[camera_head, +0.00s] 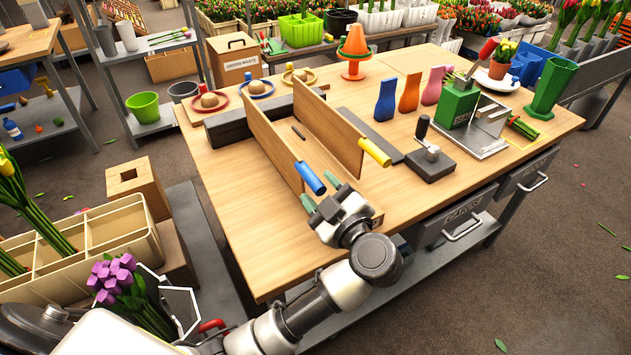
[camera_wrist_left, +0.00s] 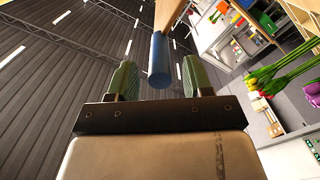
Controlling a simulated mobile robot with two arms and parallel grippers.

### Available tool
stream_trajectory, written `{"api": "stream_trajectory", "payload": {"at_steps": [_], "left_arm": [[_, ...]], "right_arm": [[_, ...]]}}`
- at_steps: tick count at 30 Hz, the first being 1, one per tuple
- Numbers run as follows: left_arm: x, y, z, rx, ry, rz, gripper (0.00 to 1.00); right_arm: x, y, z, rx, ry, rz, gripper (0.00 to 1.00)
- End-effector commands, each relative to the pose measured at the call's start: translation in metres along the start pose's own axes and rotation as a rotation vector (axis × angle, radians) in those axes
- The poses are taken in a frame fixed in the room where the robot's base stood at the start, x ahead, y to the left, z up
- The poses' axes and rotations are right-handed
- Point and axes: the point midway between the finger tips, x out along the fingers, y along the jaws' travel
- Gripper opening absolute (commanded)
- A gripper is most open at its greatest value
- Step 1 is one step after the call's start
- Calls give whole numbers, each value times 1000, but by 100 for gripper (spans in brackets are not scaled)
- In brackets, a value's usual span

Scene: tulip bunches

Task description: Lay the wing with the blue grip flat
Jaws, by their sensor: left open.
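Two wooden wings stand raised, roughly on edge, on the bench. The left wing (camera_head: 268,138) carries a blue grip (camera_head: 309,178) at its near end. The right wing (camera_head: 328,125) carries a yellow grip (camera_head: 375,152). My left gripper (camera_head: 322,194) is open, with green fingertips just in front of the blue grip. In the left wrist view the blue grip (camera_wrist_left: 158,62) shows end-on between the open fingers of the left gripper (camera_wrist_left: 156,82), with gaps on both sides. My right gripper is out of view.
A dark crank device (camera_head: 430,158) and a green-and-metal fixture (camera_head: 460,105) stand to the right. Coloured vases (camera_head: 386,97) stand behind. The bench's near left surface (camera_head: 245,225) is clear.

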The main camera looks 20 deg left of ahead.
Motion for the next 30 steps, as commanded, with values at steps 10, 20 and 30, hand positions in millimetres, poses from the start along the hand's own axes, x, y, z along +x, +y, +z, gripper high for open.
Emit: {"api": "stream_trajectory", "payload": {"at_steps": [10, 20, 30], "left_arm": [[24, 0, 0, -1, -1, 1, 51], [24, 0, 0, -1, 0, 1, 29], [24, 0, 0, -1, 0, 1, 0]], "right_arm": [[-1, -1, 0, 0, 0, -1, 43], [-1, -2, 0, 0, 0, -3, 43], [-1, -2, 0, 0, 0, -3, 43]]}}
